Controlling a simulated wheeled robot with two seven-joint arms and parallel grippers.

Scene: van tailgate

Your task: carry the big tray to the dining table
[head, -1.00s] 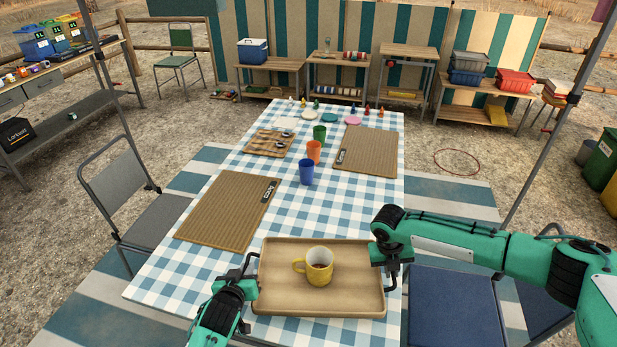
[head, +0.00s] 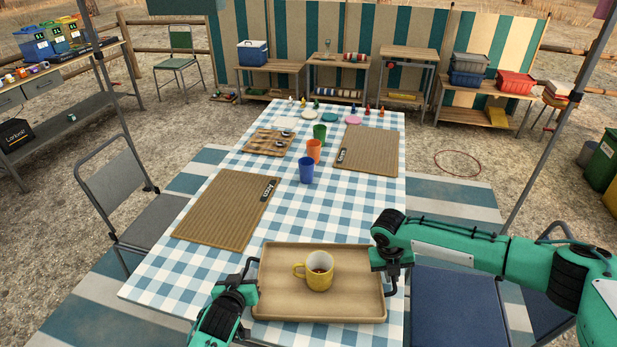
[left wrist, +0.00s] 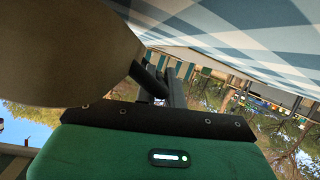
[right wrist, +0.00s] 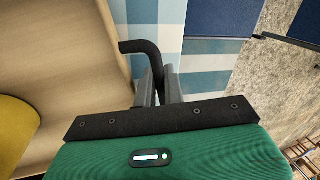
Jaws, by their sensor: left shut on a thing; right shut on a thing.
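The big tray (head: 340,308) is wooden with black handles at its two ends. It is level, at the near end of the dining table (head: 225,268), which has a blue and white checked cloth. I cannot tell whether it touches the cloth. My right gripper (head: 390,275) is shut on the right handle (right wrist: 142,46), which also shows in the right wrist view.
Ahead lie two brown mats (head: 226,208) (head: 368,150), a blue cup (head: 306,170), an orange cup (head: 314,150), a green cup (head: 320,133) and a cutlery board (head: 265,143). A grey chair (head: 125,195) stands left, a blue chair (head: 458,300) right. Checked cloth just beyond the tray is clear.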

